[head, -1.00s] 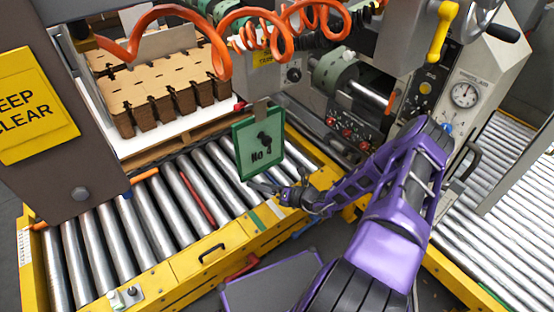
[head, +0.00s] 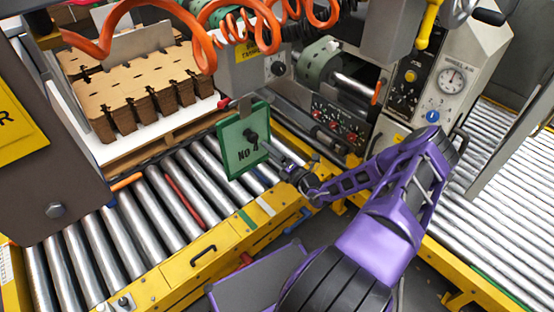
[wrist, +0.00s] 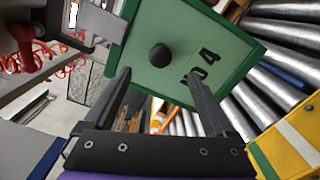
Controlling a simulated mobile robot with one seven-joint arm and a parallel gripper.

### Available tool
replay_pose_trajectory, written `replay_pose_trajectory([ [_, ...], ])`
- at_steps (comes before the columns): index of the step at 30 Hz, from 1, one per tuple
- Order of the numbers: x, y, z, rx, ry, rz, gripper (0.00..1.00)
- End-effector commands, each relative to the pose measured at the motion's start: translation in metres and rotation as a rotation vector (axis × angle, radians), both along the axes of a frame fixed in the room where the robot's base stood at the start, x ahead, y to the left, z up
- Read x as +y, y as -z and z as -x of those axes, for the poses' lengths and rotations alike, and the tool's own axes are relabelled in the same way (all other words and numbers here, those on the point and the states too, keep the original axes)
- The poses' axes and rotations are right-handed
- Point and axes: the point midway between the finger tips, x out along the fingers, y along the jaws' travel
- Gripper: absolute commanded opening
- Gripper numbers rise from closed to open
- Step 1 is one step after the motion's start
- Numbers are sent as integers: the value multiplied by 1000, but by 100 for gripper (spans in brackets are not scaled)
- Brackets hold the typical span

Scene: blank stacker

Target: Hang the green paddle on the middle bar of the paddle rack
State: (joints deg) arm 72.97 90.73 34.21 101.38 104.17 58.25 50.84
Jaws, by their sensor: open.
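The green paddle (head: 238,150) is a square plate with a darker green rim, a black knob and the marking "No 4". It hangs slightly tilted from a grey metal piece (head: 246,103) above the roller conveyor. It fills the upper middle of the wrist view (wrist: 150,75), with the black knob (wrist: 159,55) facing me. My gripper (head: 267,147) is at the paddle's right side in the head view. In the wrist view my gripper (wrist: 160,76) is open, its fingers apart on either side below the knob. I cannot tell whether they touch the plate. I cannot make out the paddle rack's middle bar.
Steel rollers (head: 150,220) in a yellow frame (head: 190,262) run below. A stack of brown cardboard (head: 135,85) stands behind on a white sheet. Coiled orange hoses (head: 190,25) hang above. A machine panel with a gauge (head: 452,78) stands at the right.

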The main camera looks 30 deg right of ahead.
Motion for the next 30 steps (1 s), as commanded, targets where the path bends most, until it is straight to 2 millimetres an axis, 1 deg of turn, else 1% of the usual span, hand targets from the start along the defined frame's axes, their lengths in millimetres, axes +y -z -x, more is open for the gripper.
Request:
replay_pose_trajectory([
  [2, 2, 2, -8, 0, -1, 2, 90],
  [18, 12, 1, -61, 1, -1, 2, 90],
  [24, 15, 1, -74, 1, -1, 0, 90],
  [30, 16, 1, -80, 1, -1, 0, 90],
])
